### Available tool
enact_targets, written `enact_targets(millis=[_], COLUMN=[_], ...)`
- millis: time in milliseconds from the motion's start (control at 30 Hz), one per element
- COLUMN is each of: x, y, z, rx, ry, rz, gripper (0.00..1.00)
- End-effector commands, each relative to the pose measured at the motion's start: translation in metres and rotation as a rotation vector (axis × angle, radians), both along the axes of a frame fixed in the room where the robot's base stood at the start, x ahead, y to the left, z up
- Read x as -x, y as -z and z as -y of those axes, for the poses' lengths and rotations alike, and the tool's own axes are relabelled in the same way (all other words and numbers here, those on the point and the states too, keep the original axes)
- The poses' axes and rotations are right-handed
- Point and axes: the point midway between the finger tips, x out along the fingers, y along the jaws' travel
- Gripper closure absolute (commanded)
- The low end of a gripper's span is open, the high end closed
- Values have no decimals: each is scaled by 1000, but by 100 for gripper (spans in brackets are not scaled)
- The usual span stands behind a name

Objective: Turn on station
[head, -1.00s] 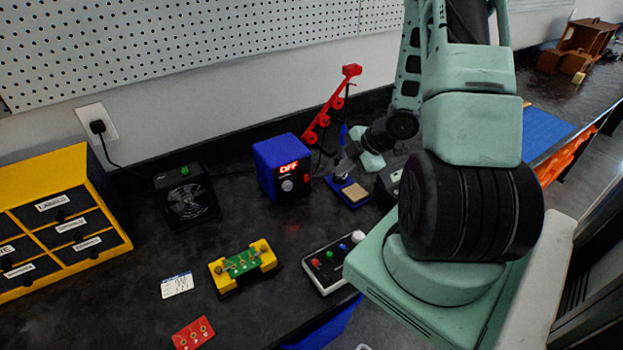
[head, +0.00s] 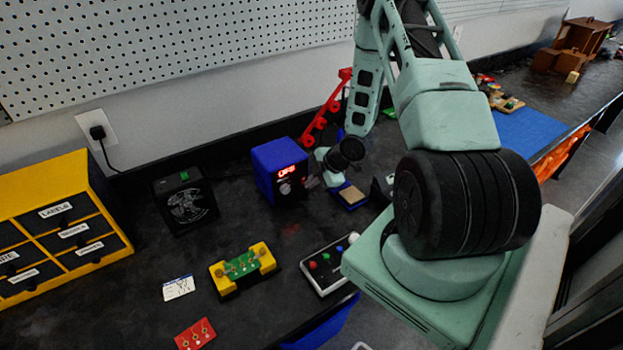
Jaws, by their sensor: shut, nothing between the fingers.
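The station (head: 266,175) is a blue box on the dark bench, left of my arm. Its front has a red lit display (head: 287,171), which seems to read OFF, and a round knob (head: 285,188) below it. My gripper (head: 311,181) is small and dark in the head view, just right of the station's front. It is shut and empty. I cannot tell whether its tips touch the station. My wrist hides part of the space behind it.
A soldering stand with a sponge (head: 351,196) sits right of the station, and a red rack (head: 320,124) behind. A black fan box (head: 185,200) stands left. In front are a yellow circuit holder (head: 222,279) and a button box (head: 322,280).

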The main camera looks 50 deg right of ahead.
Motion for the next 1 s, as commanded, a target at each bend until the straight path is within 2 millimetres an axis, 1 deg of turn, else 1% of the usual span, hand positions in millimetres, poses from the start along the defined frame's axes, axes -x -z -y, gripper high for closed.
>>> enact_targets(millis=[333,467,767,1000], x=[-2,-6,-6,-6], y=[1,4,0,-11], z=[0,1,1,1], rx=[1,1,0,0], ry=[-1,-3,-1,0], rz=[0,1,2,2], gripper=[100,100,100,100])
